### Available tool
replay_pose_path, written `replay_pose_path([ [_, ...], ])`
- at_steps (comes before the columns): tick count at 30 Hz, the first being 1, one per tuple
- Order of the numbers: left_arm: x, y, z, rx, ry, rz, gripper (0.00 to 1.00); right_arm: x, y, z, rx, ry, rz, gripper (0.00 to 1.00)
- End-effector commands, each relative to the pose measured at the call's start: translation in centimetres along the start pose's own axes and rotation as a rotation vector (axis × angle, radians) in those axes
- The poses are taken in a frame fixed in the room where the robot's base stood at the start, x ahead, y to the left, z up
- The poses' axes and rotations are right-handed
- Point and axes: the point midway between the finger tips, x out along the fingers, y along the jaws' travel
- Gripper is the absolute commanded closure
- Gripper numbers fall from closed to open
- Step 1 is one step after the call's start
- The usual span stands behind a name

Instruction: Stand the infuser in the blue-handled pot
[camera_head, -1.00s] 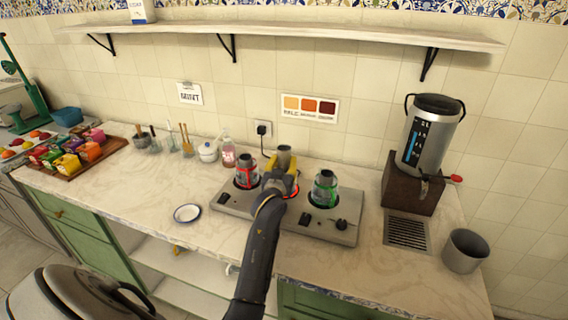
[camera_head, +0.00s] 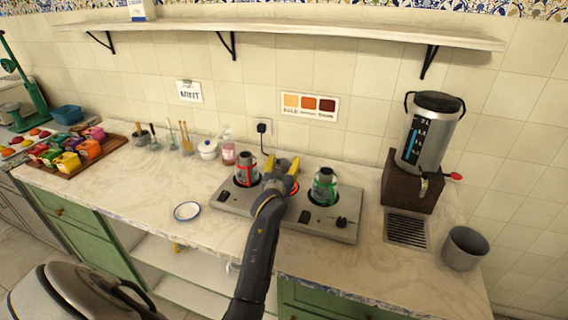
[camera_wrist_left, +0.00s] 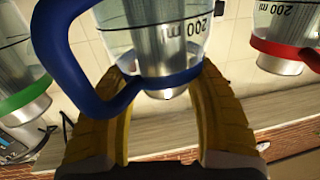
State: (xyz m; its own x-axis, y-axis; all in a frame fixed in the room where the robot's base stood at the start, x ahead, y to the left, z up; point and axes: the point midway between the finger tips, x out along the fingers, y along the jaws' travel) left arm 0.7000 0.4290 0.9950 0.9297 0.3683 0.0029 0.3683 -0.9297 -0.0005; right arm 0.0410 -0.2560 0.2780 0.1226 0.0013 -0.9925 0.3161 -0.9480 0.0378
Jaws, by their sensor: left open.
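The blue-handled pot (camera_wrist_left: 185,78) fills the middle of the left wrist view, which shows it upside down. It is glass with a blue collar and a "200 ml" mark. A grey ribbed cylinder, which looks like the infuser (camera_wrist_left: 165,42), shows inside the glass. My left gripper (camera_wrist_left: 165,82) is open, its yellow fingers on either side of the pot's collar; I cannot tell whether they touch it. In the head view my left gripper (camera_head: 281,168) is over the middle of the hob and hides this pot. My right gripper is not in view.
A red-banded pot (camera_head: 246,170) and a green-banded pot (camera_head: 325,187) stand close on either side on the hob (camera_head: 335,232). A samovar (camera_head: 430,135) on a wooden block and a grey bin (camera_head: 464,248) are to the right. A saucer (camera_head: 187,211) lies left of the hob.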

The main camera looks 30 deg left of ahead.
Motion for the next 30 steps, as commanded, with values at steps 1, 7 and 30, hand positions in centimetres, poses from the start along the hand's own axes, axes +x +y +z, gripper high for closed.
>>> replay_pose_path([
  [1,-0.1,0.0,0.5,0.000,-0.010,-0.001,0.43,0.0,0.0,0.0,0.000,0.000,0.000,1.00],
  [7,0.0,0.0,-0.9,0.000,-0.006,0.000,0.43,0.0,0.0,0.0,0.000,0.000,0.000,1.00],
  [30,-11.4,0.0,-1.1,-0.002,-0.003,0.000,0.43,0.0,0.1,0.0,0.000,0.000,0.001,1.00],
])
